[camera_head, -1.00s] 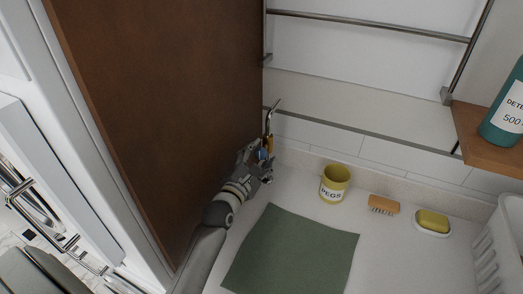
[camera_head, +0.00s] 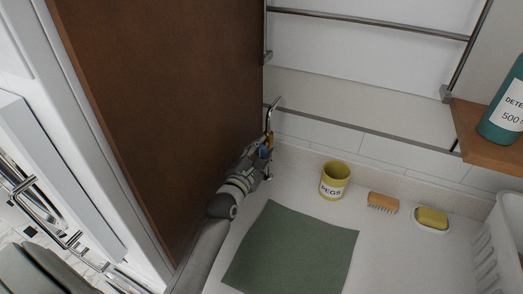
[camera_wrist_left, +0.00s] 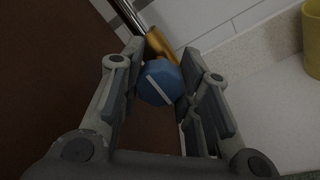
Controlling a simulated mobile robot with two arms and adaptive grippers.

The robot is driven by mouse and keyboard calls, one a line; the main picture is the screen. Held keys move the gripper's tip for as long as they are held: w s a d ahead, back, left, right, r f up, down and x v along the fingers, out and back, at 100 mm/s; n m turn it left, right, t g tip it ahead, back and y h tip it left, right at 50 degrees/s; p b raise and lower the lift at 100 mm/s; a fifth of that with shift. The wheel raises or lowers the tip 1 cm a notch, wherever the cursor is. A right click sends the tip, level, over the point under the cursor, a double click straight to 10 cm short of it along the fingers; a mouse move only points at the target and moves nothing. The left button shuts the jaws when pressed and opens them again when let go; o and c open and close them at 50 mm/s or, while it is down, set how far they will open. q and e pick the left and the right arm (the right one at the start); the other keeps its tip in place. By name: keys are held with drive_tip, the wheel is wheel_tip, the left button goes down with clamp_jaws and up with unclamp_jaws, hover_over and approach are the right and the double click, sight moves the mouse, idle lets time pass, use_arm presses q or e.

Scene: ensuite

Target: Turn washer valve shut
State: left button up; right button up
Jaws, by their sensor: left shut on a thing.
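The washer valve has a round blue knob (camera_wrist_left: 160,84) with a white line across its face, tilted in the left wrist view. It sits on a brass body (camera_wrist_left: 158,43) below a metal pipe (camera_head: 271,112) beside the brown panel. My left gripper (camera_head: 264,151) reaches it from below left. In the left wrist view the two fingers of my left gripper (camera_wrist_left: 162,95) are on either side of the blue knob, shut on it. In the head view the fingers hide most of the knob (camera_head: 264,150). My right gripper is not in view.
A brown panel (camera_head: 165,90) stands close along the left of my arm. A yellow pegs cup (camera_head: 335,180), a brush (camera_head: 383,202) and a soap dish (camera_head: 431,228) stand right of the valve. A green cloth (camera_head: 290,255) lies flat on the counter. A detergent bottle (camera_head: 506,112) stands on a wooden shelf.

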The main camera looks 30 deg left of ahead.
use_arm(q)
drive_tip(key=m+p, duration=0.1)
drive_tip(key=m, duration=0.3)
drive_tip(key=shift+r+p, duration=0.1)
drive_tip(key=shift+p, duration=0.2)
drive_tip(key=m+p, duration=0.1)
drive_tip(key=m, duration=0.3)
drive_tip(key=shift+m, duration=0.3)
drive_tip(key=m+p, duration=0.1)
drive_tip(key=m, duration=0.3)
drive_tip(key=shift+m+p, duration=0.75)
drive_tip(key=shift+m, duration=1.95)
drive_tip(key=shift+f, duration=0.2)
drive_tip(key=o, duration=1)
